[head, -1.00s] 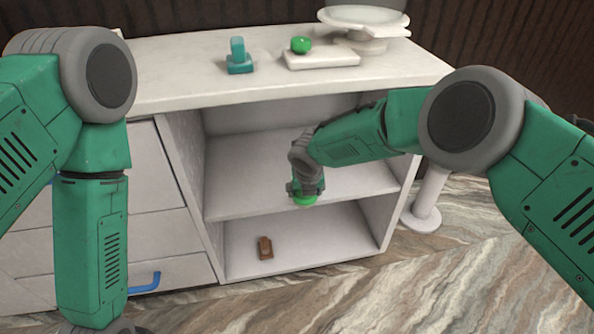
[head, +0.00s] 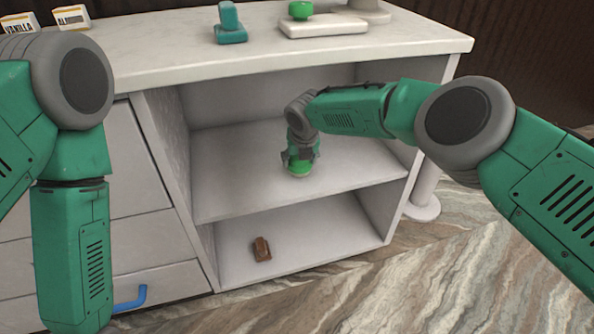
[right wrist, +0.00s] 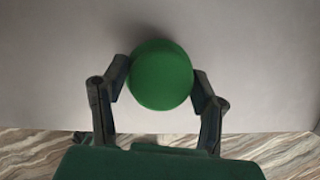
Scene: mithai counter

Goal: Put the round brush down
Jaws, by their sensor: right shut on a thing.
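The round brush (head: 299,169), of which a green rounded top shows, is held in my right gripper (head: 301,158). In the right wrist view the brush (right wrist: 160,75) is a dark green disc between the two fingers of my right gripper (right wrist: 162,85), which are shut on it. In the head view the brush is over the upper shelf (head: 240,175) inside the counter. I cannot tell whether its underside touches the shelf. My left arm hangs at the left of the head view, and its gripper is out of the picture.
A brown block-like item (head: 261,249) lies on the lower shelf (head: 330,243). On the counter top (head: 150,55) stand a teal stamp-like item (head: 230,25), a white board (head: 325,27) with a green ball-shaped thing (head: 300,10), and label cards (head: 72,17). The upper shelf looks clear around the brush.

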